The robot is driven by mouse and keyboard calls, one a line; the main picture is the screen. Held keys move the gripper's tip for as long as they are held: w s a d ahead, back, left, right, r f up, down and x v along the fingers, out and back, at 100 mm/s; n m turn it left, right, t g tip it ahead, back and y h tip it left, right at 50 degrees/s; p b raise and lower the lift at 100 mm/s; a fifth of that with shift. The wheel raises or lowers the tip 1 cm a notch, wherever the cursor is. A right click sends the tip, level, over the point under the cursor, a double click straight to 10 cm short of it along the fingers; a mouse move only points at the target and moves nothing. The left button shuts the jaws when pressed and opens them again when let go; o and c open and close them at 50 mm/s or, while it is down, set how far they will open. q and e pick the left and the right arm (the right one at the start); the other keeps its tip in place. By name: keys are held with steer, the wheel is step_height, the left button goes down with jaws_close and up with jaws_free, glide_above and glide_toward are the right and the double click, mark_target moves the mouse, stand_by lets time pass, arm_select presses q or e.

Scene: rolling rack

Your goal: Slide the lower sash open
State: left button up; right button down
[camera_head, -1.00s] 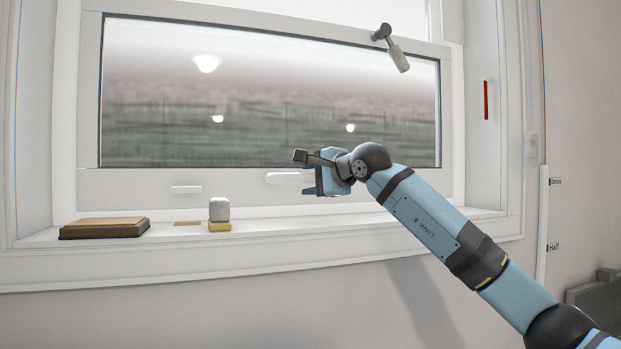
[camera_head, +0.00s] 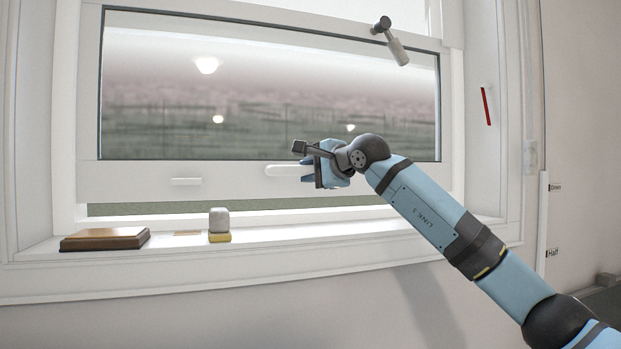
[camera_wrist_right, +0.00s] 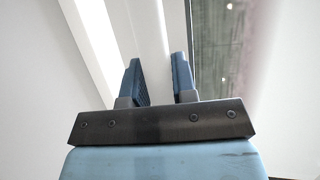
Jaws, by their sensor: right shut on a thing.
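The lower sash (camera_head: 230,182) is a white frame around a wide pane. A narrow gap (camera_head: 230,207) with green outside shows under its bottom rail, so it stands slightly raised. Two white pulls sit on that rail, a left pull (camera_head: 186,182) and a right pull (camera_head: 284,170). My right gripper (camera_head: 307,172) is shut on the right end of the right pull. In the right wrist view its two blue fingers (camera_wrist_right: 158,78) stand on either side of a white strip. My left gripper is not in view.
On the sill (camera_head: 330,232) stand a brown block (camera_head: 104,239) and a small grey-topped yellow object (camera_head: 219,224). A grey lever (camera_head: 397,50) hangs at the sash's upper right. A red strip (camera_head: 486,106) is on the right jamb. A marked scale (camera_head: 542,220) stands at the right.

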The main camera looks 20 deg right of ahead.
mark_target(312, 81)
step_height(312, 81, up, 19)
steer(key=p, duration=1.1)
steer(key=shift+r, duration=0.2)
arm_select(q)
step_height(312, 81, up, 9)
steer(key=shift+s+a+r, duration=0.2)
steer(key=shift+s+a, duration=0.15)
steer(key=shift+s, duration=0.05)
arm_select(e)
steer(key=shift+r, duration=0.3)
steer(key=c, duration=0.9)
jaws_free()
arm_select(q)
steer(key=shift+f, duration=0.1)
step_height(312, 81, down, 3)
steer(key=b, duration=0.3)
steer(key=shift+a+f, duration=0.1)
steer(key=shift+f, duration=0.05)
arm_select(e)
steer(key=v, duration=1.4)
